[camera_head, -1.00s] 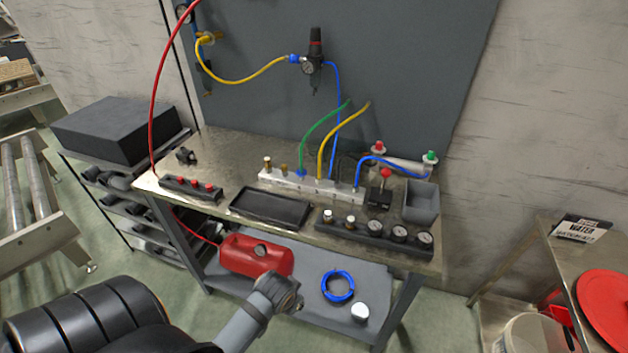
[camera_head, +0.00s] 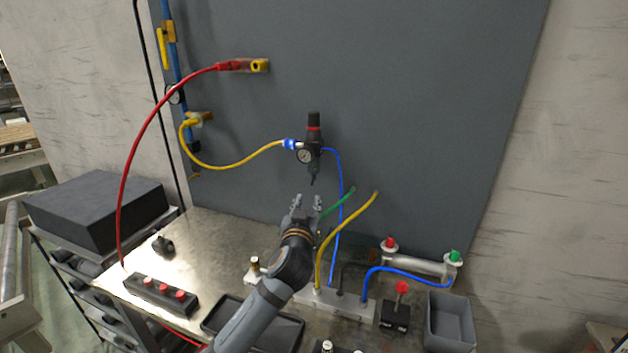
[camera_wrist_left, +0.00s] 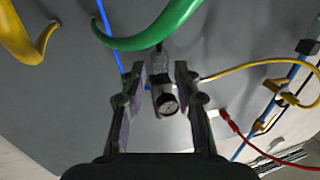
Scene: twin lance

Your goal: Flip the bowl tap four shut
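The black filter regulator (camera_head: 313,140) hangs on the grey wall panel, with a round gauge (camera_head: 305,156) and a dark bowl (camera_head: 314,172) ending in a narrow tip below. No tap numbered four can be read; a small drain tap at the bowl's tip cannot be made out clearly. My left gripper (camera_head: 307,203) is open and empty, just below the bowl in the head view. In the left wrist view, the open fingers (camera_wrist_left: 160,95) frame the gauge (camera_wrist_left: 168,103) and the bowl (camera_wrist_left: 161,67), which lie beyond them. I cannot tell any contact. My right gripper is not in view.
A green hose (camera_head: 338,201) and a yellow hose (camera_head: 349,230) rise from the manifold (camera_head: 345,304) right beside my left gripper. The blue hose (camera_head: 340,200) runs down from the regulator.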

